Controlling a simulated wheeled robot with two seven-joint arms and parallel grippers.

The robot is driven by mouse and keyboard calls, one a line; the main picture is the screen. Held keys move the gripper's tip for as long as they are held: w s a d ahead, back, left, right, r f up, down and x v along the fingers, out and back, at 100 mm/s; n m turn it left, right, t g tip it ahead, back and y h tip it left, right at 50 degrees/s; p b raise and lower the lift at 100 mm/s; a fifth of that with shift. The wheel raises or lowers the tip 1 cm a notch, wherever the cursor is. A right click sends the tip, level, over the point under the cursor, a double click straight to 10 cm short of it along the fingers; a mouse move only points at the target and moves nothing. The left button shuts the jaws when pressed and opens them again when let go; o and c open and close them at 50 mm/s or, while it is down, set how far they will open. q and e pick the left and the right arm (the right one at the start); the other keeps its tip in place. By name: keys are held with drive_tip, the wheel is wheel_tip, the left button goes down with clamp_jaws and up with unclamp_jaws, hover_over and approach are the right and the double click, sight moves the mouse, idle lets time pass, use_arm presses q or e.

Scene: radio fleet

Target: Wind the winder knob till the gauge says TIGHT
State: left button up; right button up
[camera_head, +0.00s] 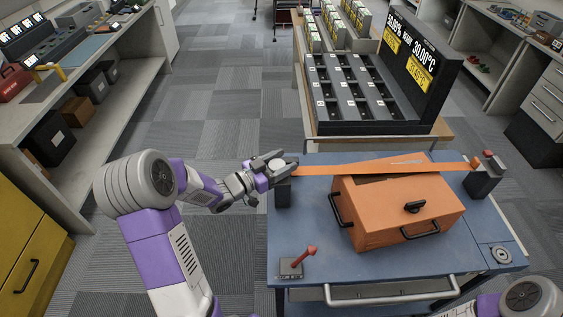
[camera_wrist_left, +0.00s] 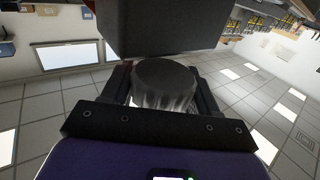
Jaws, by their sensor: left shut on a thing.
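My left gripper (camera_head: 276,168) is at the dark post (camera_head: 283,194) on the left edge of the blue cart top (camera_head: 330,283). It is shut on the winder knob; in the left wrist view the round knob (camera_wrist_left: 165,78), dark-capped with a ridged grey side, sits between the two fingers. An orange strap (camera_head: 345,170) runs from this post across the orange case (camera_head: 372,228) to a dark post (camera_head: 482,183) on the right. A small box with a red pointer (camera_head: 310,251) stands at the front left; I cannot read any gauge wording. My right gripper is out of view.
The orange case has dark handles and a black latch (camera_head: 413,207). A compartment rack (camera_head: 345,98) with a display board (camera_head: 415,62) stands behind the cart. Shelving benches line both sides. Carpeted floor left of the cart is free. My right arm shows at bottom right.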

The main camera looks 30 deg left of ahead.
use_arm(q)
drive_tip(key=m+g+h+p, duration=0.1)
drive_tip(key=h, duration=0.1)
drive_tip(key=m+g+h+p, duration=0.2)
drive_tip(key=m+g+h, duration=0.1)
drive_tip(key=shift+s+d+r+h, duration=0.1)
drive_tip(key=shift+s+d+h, duration=0.05)
drive_tip(key=shift+d+h, duration=0.15)
drive_tip(key=m+g+h+p, duration=0.1)
drive_tip(key=m+g+h, duration=0.1)
drive_tip(key=shift+s+m+g+p, duration=0.1)
drive_tip(key=shift+m+g+p, duration=0.2)
drive_tip(key=shift+g, duration=0.1)
drive_tip(key=shift+s+d+m+g+h, duration=0.1)
drive_tip(key=shift+m+g+h, duration=0.25)
drive_tip(key=shift+m+g, duration=0.25)
drive_tip(key=shift+s+d+m+g+h, duration=0.1)
drive_tip(key=shift+m+g+h, duration=0.3)
drive_tip(key=shift+g, duration=0.7)
drive_tip(key=o, duration=1)
drive_tip(key=shift+c, duration=0.2)
drive_tip(key=p+v, duration=0.1)
drive_tip(key=v, duration=0.6)
drive_tip(key=shift+a, duration=0.3)
